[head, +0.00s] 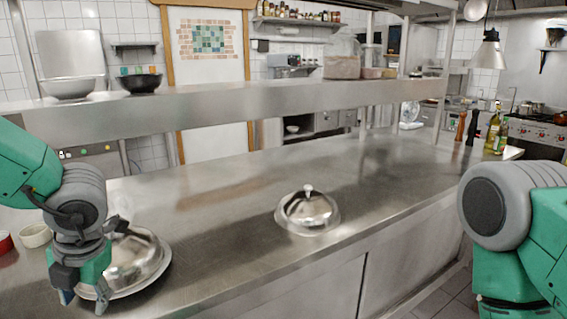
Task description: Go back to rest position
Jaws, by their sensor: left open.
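My left gripper (84,299) is at the lower left, pointing down with its fingers apart, in front of the left edge of a large domed metal cover. The large metal cover (140,257) sits on a plate (150,284) on the steel counter; the gripper hides part of both. I cannot tell whether the fingers touch the plate. My right arm shows at the right edge, but its gripper is out of the picture.
A smaller silver cloche (308,209) stands on the middle of the steel counter (230,225). A white bowl (35,235) and a red bowl (5,242) are at the far left. Pepper mills (460,127) and bottles (494,130) stand at the right end. A shelf (240,98) runs above the counter.

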